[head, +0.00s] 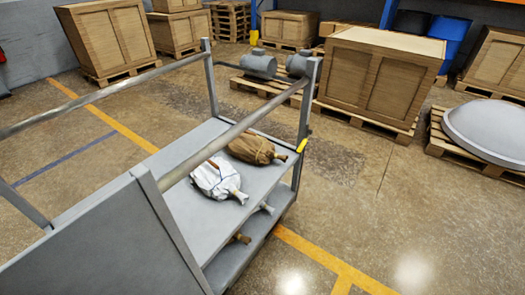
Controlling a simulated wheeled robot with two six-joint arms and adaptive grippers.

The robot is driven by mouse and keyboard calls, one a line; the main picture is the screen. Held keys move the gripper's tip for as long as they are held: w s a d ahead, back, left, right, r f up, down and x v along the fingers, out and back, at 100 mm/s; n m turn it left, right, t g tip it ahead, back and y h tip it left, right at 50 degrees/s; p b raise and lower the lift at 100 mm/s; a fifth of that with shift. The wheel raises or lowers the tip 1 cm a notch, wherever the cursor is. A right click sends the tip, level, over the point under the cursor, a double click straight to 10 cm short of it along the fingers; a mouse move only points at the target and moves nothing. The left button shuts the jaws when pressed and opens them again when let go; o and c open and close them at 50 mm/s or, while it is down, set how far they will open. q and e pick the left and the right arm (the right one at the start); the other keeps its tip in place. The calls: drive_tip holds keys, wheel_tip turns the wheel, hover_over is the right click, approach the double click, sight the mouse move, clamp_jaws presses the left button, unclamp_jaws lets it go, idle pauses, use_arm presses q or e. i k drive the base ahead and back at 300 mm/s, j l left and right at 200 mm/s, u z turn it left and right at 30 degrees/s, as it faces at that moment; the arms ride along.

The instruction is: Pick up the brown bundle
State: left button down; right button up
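The brown bundle (252,149) lies on the upper shelf of a grey metal cart (180,150), near the shelf's far right corner. It looks like a wrapped sack with a narrow tied end pointing right. A white bundle (214,179) with thin dark lines lies beside it, nearer to me. A cart rail passes in front of part of the bundles. Neither of my grippers shows in the head view.
The cart has upright posts and raised side rails (240,127) around the shelf. More bundle ends (240,237) show on its lower shelf. Wooden crates (380,75) on pallets and a grey dome (487,128) stand behind.

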sight(249, 148)
drive_tip(key=z, duration=1.95)
drive_tip(key=i+j+u, duration=0.25)
drive_tip(key=i, duration=0.55)
drive_tip(key=i+l+u, duration=0.1)
drive_tip(key=i+u, duration=0.2)
drive_tip(key=i, duration=0.5)
drive_tip(key=i+l+u, duration=0.25)
drive_tip(key=i, duration=0.55)
